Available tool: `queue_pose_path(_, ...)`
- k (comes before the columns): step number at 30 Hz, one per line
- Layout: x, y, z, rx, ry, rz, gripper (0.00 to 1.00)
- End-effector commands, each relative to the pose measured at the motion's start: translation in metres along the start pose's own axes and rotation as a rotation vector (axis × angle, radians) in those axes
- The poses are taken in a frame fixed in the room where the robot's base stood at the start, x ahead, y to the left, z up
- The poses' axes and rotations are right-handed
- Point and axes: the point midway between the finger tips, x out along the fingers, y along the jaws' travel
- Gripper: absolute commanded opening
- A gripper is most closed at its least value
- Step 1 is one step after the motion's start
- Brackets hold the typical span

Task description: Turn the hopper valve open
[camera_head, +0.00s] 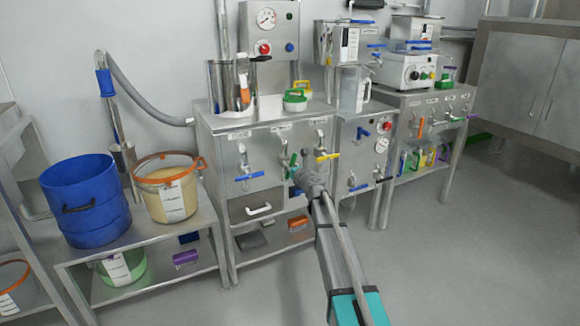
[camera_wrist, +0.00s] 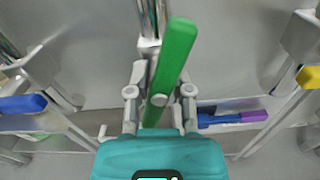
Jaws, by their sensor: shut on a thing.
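A green valve lever (camera_wrist: 175,55) stands between my gripper's fingers (camera_wrist: 160,97) in the wrist view, tilted with its upper end to the right. The fingers are shut on it, one on each side. In the head view my gripper (camera_head: 300,172) is at the front of the steel cabinet, and a bit of the green lever (camera_head: 291,163) shows beside it. My gripper hides most of that valve's body. The labels above the valves are too small to read, so I cannot tell from them which is the hopper valve.
A blue lever (camera_head: 250,177) is left of my gripper and a yellow lever (camera_head: 328,157) close on its right. Below are a drawer handle (camera_head: 259,210) and a low shelf. A blue drum (camera_head: 90,198) and an orange-rimmed tub (camera_head: 168,188) stand left. The floor at right is clear.

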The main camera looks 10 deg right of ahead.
Motion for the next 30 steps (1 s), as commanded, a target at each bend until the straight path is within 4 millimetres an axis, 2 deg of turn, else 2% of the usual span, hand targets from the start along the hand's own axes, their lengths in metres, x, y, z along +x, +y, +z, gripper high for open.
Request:
queue_pose_path(11,0.0008,-0.0002,0.0000,-0.147,0.000,0.000,0.00)
queue_pose_path(30,0.0007,-0.0002,-0.0001,-0.691,0.001,0.000,0.00)
